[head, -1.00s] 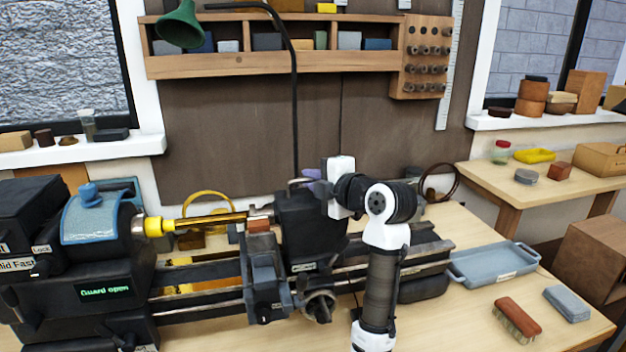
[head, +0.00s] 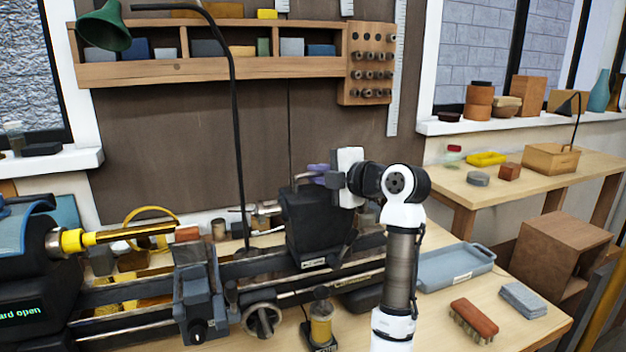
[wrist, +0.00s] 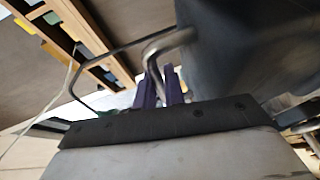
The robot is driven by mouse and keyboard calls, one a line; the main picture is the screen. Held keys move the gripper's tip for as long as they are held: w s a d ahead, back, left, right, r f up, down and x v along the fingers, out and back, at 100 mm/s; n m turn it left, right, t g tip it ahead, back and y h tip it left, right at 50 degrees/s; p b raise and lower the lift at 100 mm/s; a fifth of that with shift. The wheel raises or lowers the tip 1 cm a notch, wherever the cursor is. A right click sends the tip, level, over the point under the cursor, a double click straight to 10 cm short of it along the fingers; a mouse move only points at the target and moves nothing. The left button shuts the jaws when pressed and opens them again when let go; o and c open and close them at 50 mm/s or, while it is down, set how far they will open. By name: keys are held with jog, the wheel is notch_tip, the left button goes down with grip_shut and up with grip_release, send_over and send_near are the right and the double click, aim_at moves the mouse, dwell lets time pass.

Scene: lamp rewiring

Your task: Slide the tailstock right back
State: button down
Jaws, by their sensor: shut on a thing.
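The tailstock (head: 318,228) is a dark, blocky casting on the lathe bed (head: 255,268), right of the tool carriage (head: 198,290) with a clear gap between them. A stretch of bed shows to its right, partly behind my arm. My gripper (head: 318,176) is at the top of the tailstock, its purple fingers partly hidden in the head view. In the wrist view the purple fingers (wrist: 160,88) are shut on a bent metal bar (wrist: 165,45) beside the dark tailstock body (wrist: 235,45). The exact contact is blurred.
A yellow-collared brass rod (head: 120,236) reaches from the headstock toward the carriage. A black lamp stem (head: 236,130) rises behind the bed.

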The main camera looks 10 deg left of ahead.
jog(key=shift+w+d, duration=0.1)
jog(key=shift+d, duration=0.15)
jog(key=c, duration=1.5)
grip_release()
jog(key=shift+d, duration=0.1)
jog(key=b+v, duration=0.4)
jog(key=v, duration=0.9)
jog(key=shift+d, duration=0.25)
jog(key=shift+r, duration=0.1)
